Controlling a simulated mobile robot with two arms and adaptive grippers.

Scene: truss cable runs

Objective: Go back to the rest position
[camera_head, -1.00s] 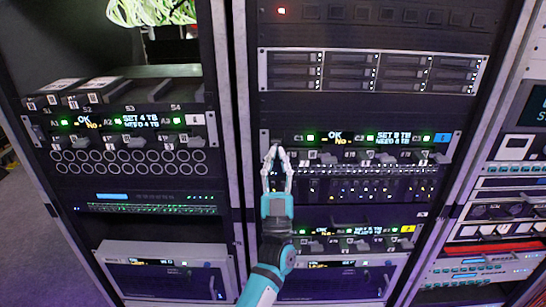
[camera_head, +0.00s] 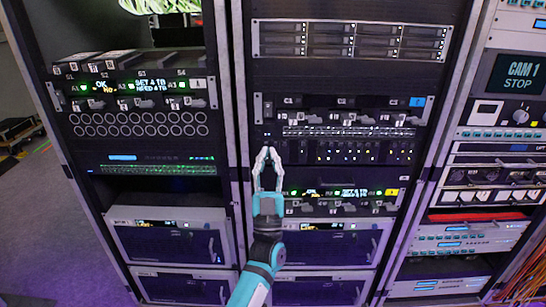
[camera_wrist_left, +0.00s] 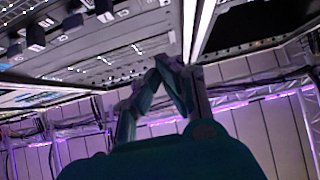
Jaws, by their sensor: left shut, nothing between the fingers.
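My left gripper (camera_head: 267,152) is teal with grey fingers. Its fingertips meet and nothing is between them. In the head view it stands in front of the middle rack, near the rack's left post and below the dark module row. In the left wrist view the closed fingers (camera_wrist_left: 175,65) point up at a bright rack post, with a rack panel at upper left. I cannot tell from the pictures how far the fingertips are from the rack. My right gripper is not in view.
The middle rack holds a drive array (camera_head: 350,41), a module panel with a dark display (camera_head: 345,103) and a lit module panel (camera_head: 340,196). The left rack has a lit panel (camera_head: 130,88). The right rack shows a CAM 1 STOP screen (camera_head: 521,76). Open floor (camera_head: 30,200) lies at left.

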